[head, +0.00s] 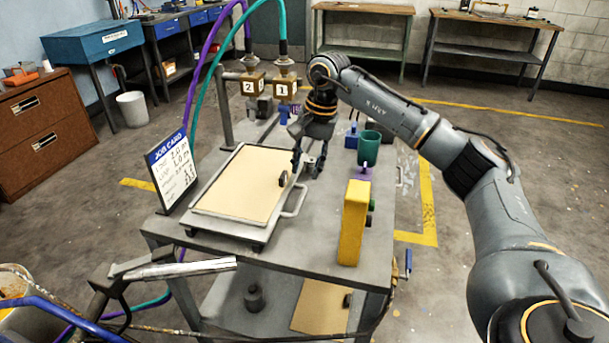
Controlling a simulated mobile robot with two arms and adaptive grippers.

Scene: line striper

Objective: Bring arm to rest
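My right arm (410,115) comes in from the right and reaches over the grey cart (330,220). My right gripper (308,172) points down near the right rim of the tray (283,213). Its two dark fingers stand apart with nothing seen between them, so it looks open. Whether the fingertips touch the cart top or tray rim is not clear. A small dark piece (283,179) sits at the tray's right edge, just left of the fingers. My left gripper does not show.
A job card (172,170) stands left of the tray. Valves tagged 2 (250,87) and 1 (283,88) with hoses stand behind it. A green cup (369,149) and yellow block (354,222) stand right of the gripper. Metal bars (180,268) cross the lower left.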

